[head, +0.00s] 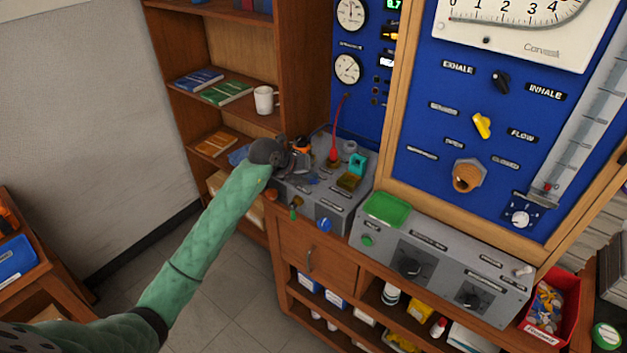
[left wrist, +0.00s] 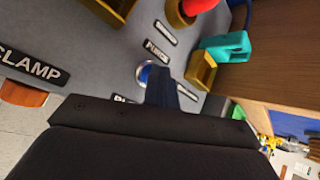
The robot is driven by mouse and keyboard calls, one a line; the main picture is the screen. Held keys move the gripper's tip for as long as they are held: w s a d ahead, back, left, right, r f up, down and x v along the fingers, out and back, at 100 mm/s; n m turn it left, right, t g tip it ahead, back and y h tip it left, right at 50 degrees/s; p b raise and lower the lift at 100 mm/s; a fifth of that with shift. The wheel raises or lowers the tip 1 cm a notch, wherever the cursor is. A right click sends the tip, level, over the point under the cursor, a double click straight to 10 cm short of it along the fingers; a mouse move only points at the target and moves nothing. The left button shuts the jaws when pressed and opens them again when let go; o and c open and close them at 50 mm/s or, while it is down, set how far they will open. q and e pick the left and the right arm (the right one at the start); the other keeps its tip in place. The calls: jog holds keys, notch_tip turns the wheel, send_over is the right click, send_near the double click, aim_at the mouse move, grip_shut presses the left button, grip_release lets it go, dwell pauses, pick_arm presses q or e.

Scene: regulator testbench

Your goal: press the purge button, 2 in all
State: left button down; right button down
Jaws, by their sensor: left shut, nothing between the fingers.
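My left gripper (head: 298,163) is over the top of the grey bench unit (head: 333,203) on the left of the bench. In the left wrist view its dark fingers (left wrist: 163,84) are shut and empty. Their tip partly covers a round button with a silver rim and blue parts (left wrist: 143,73). The button is beside a black label that seems to read PURGE (left wrist: 158,49). I cannot tell whether the tip touches the button or how far it is pressed. In the head view the gripper hides this spot. My right gripper is not in view.
Close by on the unit stand a red-and-brass fitting (head: 333,157), a teal part (head: 357,163) and a yellow block (head: 348,181). A CLAMP label (left wrist: 28,66) is at the left of the wrist view. A shelf with a white mug (head: 265,99) stands behind.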

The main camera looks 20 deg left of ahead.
aim_at(311, 182)
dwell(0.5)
pick_arm(q)
jog(key=shift+r+p, duration=0.4)
jog(key=shift+r, duration=0.4)
jog(key=shift+r+p, duration=1.1)
jog(key=shift+r, duration=1.35)
